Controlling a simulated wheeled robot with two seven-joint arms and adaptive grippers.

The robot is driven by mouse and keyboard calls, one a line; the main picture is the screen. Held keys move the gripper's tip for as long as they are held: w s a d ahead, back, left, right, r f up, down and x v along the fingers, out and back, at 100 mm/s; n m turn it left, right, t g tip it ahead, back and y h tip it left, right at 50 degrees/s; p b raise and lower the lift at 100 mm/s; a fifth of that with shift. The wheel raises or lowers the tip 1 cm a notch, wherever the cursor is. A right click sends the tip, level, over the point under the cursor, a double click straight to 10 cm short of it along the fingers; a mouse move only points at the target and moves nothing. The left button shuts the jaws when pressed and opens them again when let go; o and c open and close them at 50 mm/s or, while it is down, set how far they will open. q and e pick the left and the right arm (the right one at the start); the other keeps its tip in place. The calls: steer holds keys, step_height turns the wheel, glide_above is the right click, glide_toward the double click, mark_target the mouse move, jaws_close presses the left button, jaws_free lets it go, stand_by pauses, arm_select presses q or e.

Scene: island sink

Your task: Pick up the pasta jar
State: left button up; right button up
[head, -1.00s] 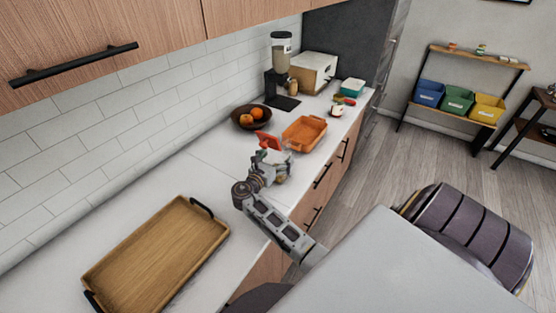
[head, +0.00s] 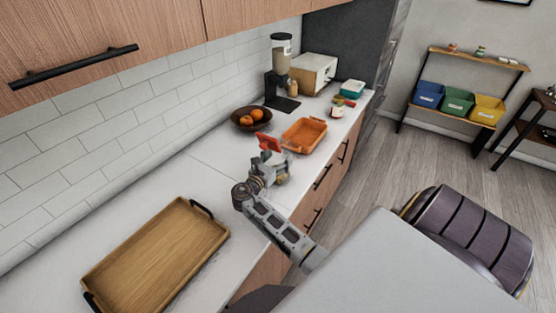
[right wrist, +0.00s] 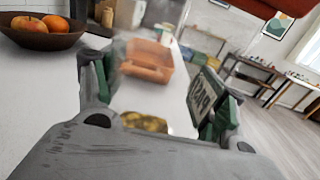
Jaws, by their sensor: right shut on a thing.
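The pasta jar (right wrist: 145,123) is between the fingers of my right gripper in the right wrist view. It looks clear, with yellow contents low down, and a dark lettered label shows by the right finger. My right gripper (head: 272,166) is shut on the jar over the counter's front part. In the head view the gripper hides most of the jar. A red-orange flat piece (head: 269,143) tilts up just behind the gripper; I cannot tell whether it is the jar's lid. I cannot tell whether the jar's base touches the counter. My left gripper is not in view.
An orange tray (head: 304,135) stands close beyond the jar. A wooden tray (head: 155,260) lies on the near counter. The counter between is clear.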

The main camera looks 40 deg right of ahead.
steer(key=shift+r, duration=0.2)
step_height(320, 180, up, 10)
steer(key=shift+b, duration=0.4)
